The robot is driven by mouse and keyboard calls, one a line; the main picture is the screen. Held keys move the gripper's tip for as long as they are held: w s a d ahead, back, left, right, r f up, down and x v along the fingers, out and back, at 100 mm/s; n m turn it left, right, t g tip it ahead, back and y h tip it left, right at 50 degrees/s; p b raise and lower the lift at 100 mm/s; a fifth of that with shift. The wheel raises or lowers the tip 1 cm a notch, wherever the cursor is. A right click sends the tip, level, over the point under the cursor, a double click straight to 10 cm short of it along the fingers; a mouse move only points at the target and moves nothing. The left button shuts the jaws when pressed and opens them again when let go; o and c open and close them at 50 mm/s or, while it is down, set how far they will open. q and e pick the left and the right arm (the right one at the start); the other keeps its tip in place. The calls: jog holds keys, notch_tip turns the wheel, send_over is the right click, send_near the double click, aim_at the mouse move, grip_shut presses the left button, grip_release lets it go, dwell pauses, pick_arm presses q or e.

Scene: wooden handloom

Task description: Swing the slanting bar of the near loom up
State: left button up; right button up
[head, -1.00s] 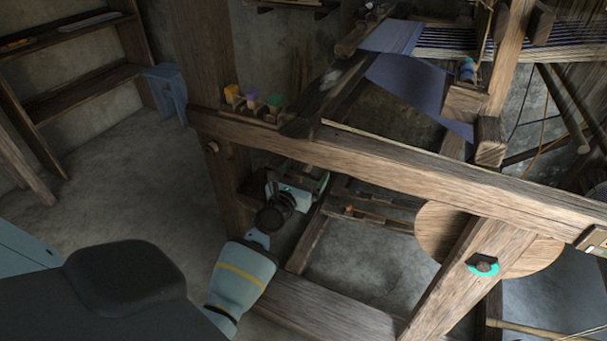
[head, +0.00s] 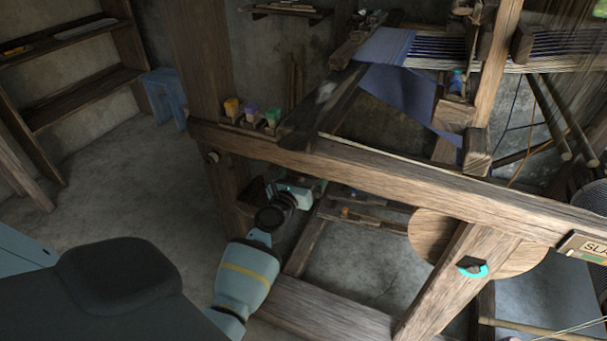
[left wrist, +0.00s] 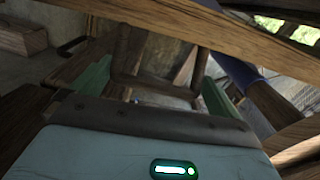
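A thick slanting bar (head: 445,285) of the near loom runs from the bottom up to the right, under the long beam (head: 400,173). A second dark bar (head: 312,120) slants up from the beam's left part; I cannot tell which the task names. My left gripper (head: 308,190) is low behind the beam, left of the disc, its fingertips mostly hidden. In the left wrist view its green fingers (left wrist: 158,88) stand apart, with dark wood beyond them.
Small coloured-topped pieces (head: 252,113) stand on the beam's left end. Blue cloth (head: 400,90) hangs behind. A blue stool (head: 165,97) and shelves (head: 75,90) stand left; the floor there is clear.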

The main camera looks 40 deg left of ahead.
pick_arm(q)
jog(key=shift+s, duration=0.1)
pick_arm(e)
jog(key=shift+w, duration=0.1)
pick_arm(q)
jog(key=shift+s, duration=0.25)
jog(key=p+v, duration=0.1)
jog(key=v, duration=0.6)
pick_arm(e)
jog(key=shift+r, duration=0.6)
pick_arm(q)
jog(key=shift+d, duration=0.1)
pick_arm(e)
jog(key=shift+w, duration=0.1)
